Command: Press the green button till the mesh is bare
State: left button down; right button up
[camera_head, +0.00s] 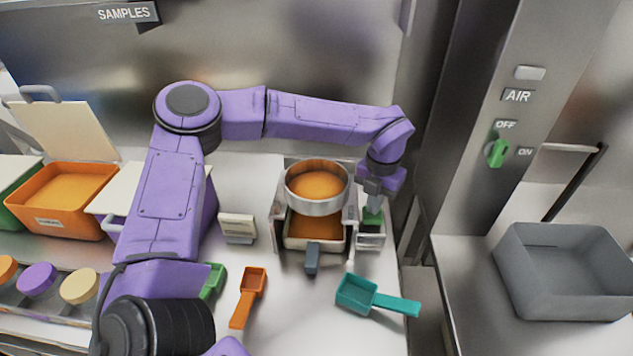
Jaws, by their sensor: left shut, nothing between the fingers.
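The green button (372,217) sits on a small metal box at the right side of the sifter stand. My left gripper (372,203) is shut and empty, pointing down, with its fingertips right at the top of the button. I cannot tell whether the button is pressed down. The round metal sieve (318,207) rests on top of the stand. Orange powder (318,184) covers its mesh, so I see no bare mesh. Below it, a metal tray (300,243) holds more orange powder. My right gripper is not in view.
A teal scoop (372,297), an orange scoop (248,297) and a green scoop (213,282) lie in front. An orange bin (75,223) of powder stands left, and a grey bin (565,290) right. A wall panel carries a green air knob (496,152).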

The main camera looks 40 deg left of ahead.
pick_arm(q)
jog(key=shift+f+b, duration=0.45)
jog(key=shift+f, duration=0.25)
jog(key=shift+r+p, duration=0.75)
jog(key=shift+r, duration=0.05)
jog(key=shift+f, duration=0.25)
jog(key=shift+f+b, duration=0.55)
jog(key=shift+r+p, duration=0.75)
jog(key=shift+r, duration=0.05)
jog(key=shift+f, duration=0.25)
